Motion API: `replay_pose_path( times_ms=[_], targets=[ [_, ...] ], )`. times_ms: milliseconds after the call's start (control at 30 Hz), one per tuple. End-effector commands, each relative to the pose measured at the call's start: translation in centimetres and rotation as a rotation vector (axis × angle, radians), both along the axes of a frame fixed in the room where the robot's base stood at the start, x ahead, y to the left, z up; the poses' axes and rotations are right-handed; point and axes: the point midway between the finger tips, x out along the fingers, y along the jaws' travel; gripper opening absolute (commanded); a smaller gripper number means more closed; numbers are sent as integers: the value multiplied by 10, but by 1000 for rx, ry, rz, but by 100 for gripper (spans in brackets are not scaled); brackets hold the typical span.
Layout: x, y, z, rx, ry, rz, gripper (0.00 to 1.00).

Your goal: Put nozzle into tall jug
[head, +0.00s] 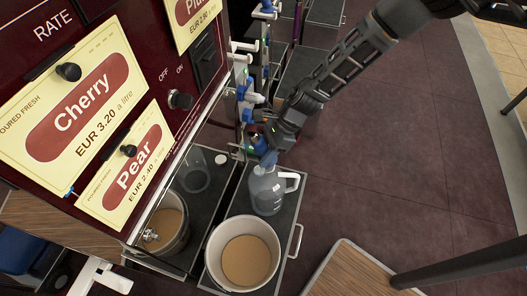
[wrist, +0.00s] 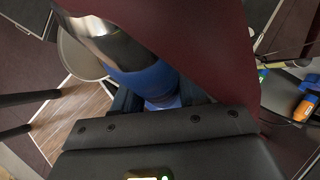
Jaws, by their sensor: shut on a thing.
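The tall jug (head: 268,190) is clear with a white handle and stands upright on a dark tray below the dispenser. My gripper (head: 262,141) is above the jug's mouth. It is shut on the blue nozzle (wrist: 150,78), which has a silver part and fills the middle of the wrist view. In the head view, blue shows right at the jug's neck. I cannot tell whether the nozzle's tip is inside the mouth or just above it.
A white bucket (head: 245,226) of tan liquid stands in front of the jug on the same tray (head: 284,231). The dark red dispenser (head: 135,60) with Cherry and Pear signs is on the left. A wooden surface (head: 350,270) is at lower right. Open floor (head: 390,160) lies to the right.

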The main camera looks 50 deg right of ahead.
Motion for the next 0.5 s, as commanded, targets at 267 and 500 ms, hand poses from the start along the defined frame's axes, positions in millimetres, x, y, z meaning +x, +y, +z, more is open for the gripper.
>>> replay_pose_path(
  times_ms=[267, 500],
  targets=[
    [0, 1, -11, 1, 0, 1, 0],
    [0, 0, -20, 1, -1, 0, 0]
  ],
)
